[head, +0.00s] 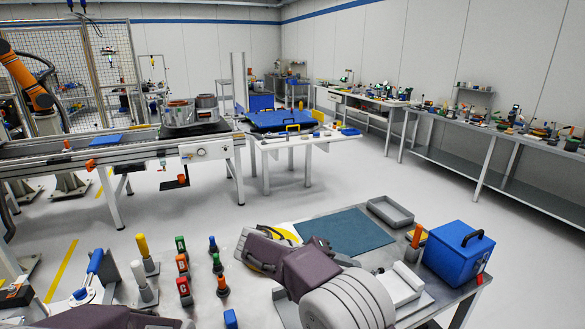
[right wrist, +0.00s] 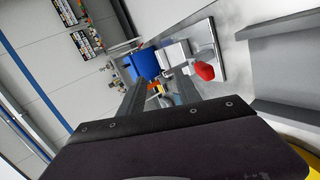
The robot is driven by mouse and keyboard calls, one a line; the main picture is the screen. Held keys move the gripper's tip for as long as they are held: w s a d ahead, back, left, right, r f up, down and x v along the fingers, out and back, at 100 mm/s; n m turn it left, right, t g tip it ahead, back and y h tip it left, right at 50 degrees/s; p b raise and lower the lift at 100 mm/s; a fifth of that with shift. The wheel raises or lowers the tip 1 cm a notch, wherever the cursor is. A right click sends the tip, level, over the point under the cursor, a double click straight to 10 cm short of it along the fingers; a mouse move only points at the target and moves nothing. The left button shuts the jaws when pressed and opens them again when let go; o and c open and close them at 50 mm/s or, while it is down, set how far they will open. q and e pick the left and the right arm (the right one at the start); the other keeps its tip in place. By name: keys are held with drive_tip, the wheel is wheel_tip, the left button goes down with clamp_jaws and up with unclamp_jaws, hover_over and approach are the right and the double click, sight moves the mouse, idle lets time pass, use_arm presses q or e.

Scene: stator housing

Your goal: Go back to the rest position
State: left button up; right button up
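My right arm reaches in from the bottom right of the head view, over the near workbench (head: 440,300). Its dark gripper (head: 262,250) is above a yellow round thing (head: 287,235), which it partly covers. In the right wrist view two dark fingers of this gripper (right wrist: 158,88) stand apart, with nothing seen between them. Part of my left arm shows at the bottom left edge of the head view. Its gripper fingers are out of view. A stator housing (head: 178,112) in grey and copper seems to sit on the conveyor at the back.
The near workbench holds several upright coloured-handled tools (head: 183,262), a blue-green mat (head: 345,232), a grey tray (head: 390,211), a blue box (head: 458,254) and a white block (head: 400,285). Open floor (head: 385,175) lies behind it. A long bench (head: 500,160) runs along the right wall.

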use_arm(q)
drive_tip(key=shift+r, duration=0.25)
drive_tip(key=shift+d+r, duration=0.15)
drive_tip(key=shift+d+r+p, duration=0.1)
drive_tip(key=shift+r+p, duration=0.05)
drive_tip(key=shift+p, duration=0.25)
use_arm(e)
drive_tip(key=s+d+f+m+g+y, duration=0.3)
drive_tip(key=s+d+g+y, duration=0.15)
drive_tip(key=s+d, duration=0.8)
use_arm(q)
drive_tip(key=shift+r, duration=0.1)
drive_tip(key=shift+s+r, duration=0.1)
drive_tip(key=shift+s, duration=0.1)
drive_tip(key=shift+w, duration=0.25)
use_arm(e)
drive_tip(key=s+a+f+t+y, duration=0.3)
drive_tip(key=s+a+f+y, duration=0.4)
drive_tip(key=f, duration=0.4)
drive_tip(key=shift+s+a+n, duration=0.15)
drive_tip(key=shift+s+n, duration=0.05)
drive_tip(key=shift+n, duration=0.2)
